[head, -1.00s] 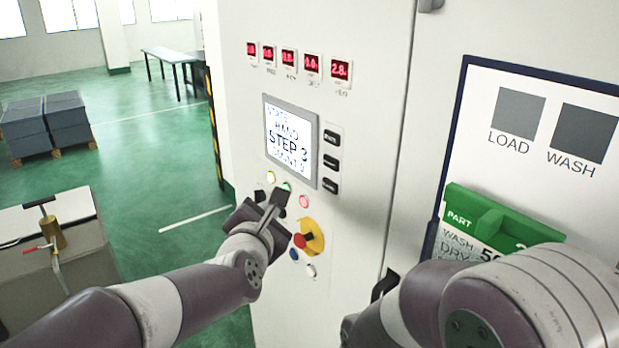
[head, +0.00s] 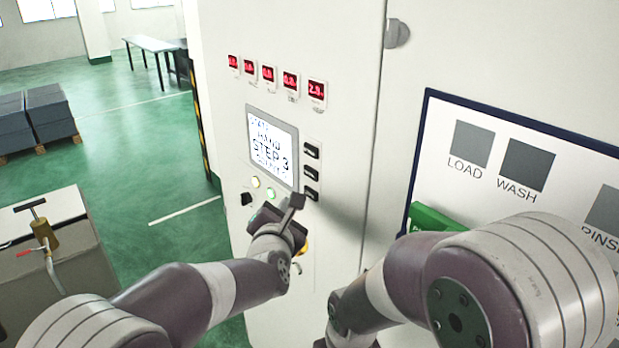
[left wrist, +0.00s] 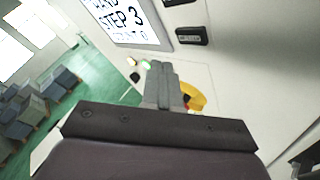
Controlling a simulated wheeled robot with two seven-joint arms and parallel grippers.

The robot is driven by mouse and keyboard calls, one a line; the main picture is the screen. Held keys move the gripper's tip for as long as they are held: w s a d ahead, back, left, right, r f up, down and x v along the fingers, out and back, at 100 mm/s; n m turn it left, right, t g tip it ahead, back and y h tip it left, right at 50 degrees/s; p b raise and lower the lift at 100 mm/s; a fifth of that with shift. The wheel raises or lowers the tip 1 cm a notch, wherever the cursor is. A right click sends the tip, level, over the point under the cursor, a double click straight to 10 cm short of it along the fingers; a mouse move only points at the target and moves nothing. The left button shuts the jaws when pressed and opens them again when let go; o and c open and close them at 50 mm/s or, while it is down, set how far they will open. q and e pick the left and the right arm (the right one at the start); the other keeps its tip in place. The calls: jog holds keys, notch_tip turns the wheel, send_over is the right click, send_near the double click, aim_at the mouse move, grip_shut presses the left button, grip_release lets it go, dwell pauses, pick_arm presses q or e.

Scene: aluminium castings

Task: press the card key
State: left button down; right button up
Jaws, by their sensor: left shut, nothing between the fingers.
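Three small black keys stand in a column right of the lit screen (head: 271,146): upper (head: 312,150), middle (head: 311,172) and lower (head: 310,194). Their labels are too small to read, so I cannot tell which is the card key. My left gripper (head: 294,201) is shut and empty, its tip just left of and below the lower key in the head view. I cannot tell whether it touches the panel. In the left wrist view, the shut fingers (left wrist: 160,76) point at the panel below the screen, with a black key (left wrist: 192,36) up and right of them. My right gripper is out of view.
Lit round buttons (head: 256,182) sit below the screen, and a yellow emergency-stop plate (left wrist: 194,96) is partly hidden behind my left gripper. Red number displays (head: 269,74) are above. A wash board (head: 480,112) with a green part card hangs at right.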

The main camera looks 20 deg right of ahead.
aim_at(311, 194)
pick_arm(q)
jog(key=d, duration=0.2)
jog(key=shift+w+d, duration=0.3)
jog(key=shift+w, duration=0.05)
jog(key=shift+d, duration=0.1)
dwell(1.8)
jog(key=shift+w+d, duration=0.15)
jog(key=shift+d, duration=0.1)
